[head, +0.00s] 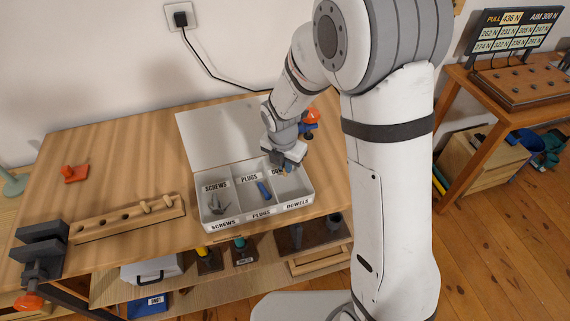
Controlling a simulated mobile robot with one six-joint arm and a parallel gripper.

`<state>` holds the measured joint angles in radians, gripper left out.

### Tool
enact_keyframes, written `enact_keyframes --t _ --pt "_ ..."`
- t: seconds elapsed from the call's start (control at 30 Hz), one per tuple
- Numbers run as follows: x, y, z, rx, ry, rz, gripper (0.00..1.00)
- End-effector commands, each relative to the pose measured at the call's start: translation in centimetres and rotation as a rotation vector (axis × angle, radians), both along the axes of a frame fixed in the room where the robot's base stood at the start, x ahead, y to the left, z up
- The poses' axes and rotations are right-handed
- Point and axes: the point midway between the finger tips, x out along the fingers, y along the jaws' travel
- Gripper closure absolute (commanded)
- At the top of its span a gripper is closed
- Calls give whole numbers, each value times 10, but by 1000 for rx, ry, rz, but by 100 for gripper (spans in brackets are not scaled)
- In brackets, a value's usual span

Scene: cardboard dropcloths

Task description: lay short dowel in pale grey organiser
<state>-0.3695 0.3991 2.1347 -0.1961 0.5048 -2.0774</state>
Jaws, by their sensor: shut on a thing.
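The pale grey organiser (305,199) lies open on the wooden bench, its lid tilted back behind it. Its compartments are labelled screws, plugs and dowels from left to right. Grey screws (215,203) lie in the left compartment and a blue plug (264,190) in the middle one. My gripper (290,164) is over the back of the right, dowels compartment, pointing down. It is shut on a small tan piece, apparently the short dowel (288,168), mostly hidden by the fingers. I cannot tell whether the piece touches the compartment floor.
A wooden rack (120,220) with holes and pegs lies left of the organiser. A dark vise (40,250) is at the bench's left end, and a red-orange block (74,173) lies behind. Blue and orange items stand behind my gripper. The bench between rack and organiser is clear.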

Motion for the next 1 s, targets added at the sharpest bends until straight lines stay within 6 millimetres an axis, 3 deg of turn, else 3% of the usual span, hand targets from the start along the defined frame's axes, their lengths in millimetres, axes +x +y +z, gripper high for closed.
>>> enact_keyframes --t 1.0 --pt "-7 -3 -4 48 -149 0 100"
